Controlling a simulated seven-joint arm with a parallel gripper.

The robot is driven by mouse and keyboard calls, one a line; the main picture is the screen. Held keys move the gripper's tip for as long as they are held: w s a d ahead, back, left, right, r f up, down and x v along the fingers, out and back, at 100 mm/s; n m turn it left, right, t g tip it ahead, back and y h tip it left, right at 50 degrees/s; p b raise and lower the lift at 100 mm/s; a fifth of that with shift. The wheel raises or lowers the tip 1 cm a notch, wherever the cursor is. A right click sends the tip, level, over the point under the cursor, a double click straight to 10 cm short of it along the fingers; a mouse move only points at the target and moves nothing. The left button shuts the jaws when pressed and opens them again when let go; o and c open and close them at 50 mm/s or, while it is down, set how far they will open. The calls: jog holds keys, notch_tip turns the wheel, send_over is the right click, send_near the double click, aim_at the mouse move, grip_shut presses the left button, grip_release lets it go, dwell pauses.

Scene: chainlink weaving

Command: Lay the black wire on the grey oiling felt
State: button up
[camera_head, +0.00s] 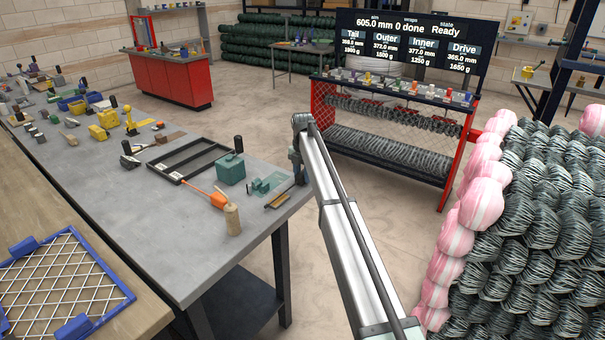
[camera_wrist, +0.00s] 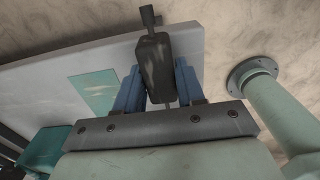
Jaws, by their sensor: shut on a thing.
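My gripper (camera_wrist: 158,92) has its blue fingers on either side of a dark grey, block-shaped thing (camera_wrist: 155,58) with a short rod and knob at its far end. I cannot tell from its look whether this is the black wire. In the head view my gripper (camera_head: 297,168) is small and partly hidden, at the right edge of the grey workbench (camera_head: 120,215). I cannot make out the grey oiling felt with certainty. A black rectangular frame (camera_head: 171,177) lies on the bench with a grey surface inside it.
Wire coils (camera_head: 530,220) are stacked at right.

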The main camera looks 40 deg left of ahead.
jog(key=shift+f, duration=0.1)
jog(key=o, duration=1.2)
notch_tip(320, 180, up, 14)
jog(key=shift+f, duration=0.15)
dwell(0.4)
